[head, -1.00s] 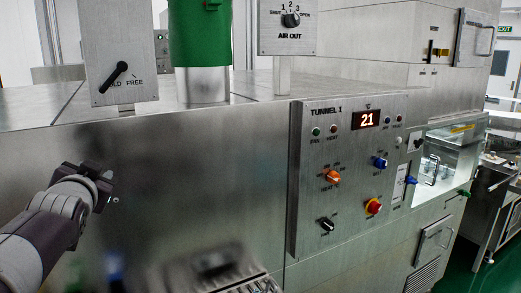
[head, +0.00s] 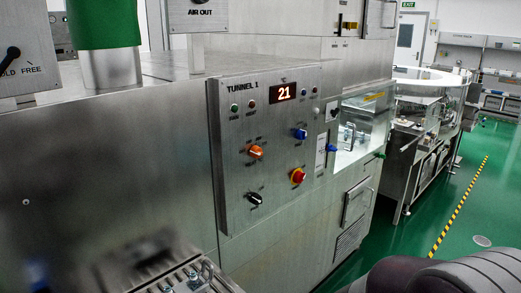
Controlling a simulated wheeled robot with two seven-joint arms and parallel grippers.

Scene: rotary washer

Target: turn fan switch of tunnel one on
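The TUNNEL 1 panel (head: 230,215) is on the steel machine, left of centre in the head view. Its red display (head: 283,93) reads 21. The knob labels are too small to read, so I cannot tell which is the fan switch. A green lamp (head: 234,108) and a red lamp (head: 252,104) sit at the panel's upper left. Part of my arm shows at the lower right; neither gripper is in view.
A green pipe (head: 103,24) stands at the upper left beside a HOLD/FREE plate (head: 22,50). A blurred metal part (head: 150,262) is at the bottom left. An open lit chamber (head: 362,125) is right of the panel. Green floor (head: 470,190) is free at the right.

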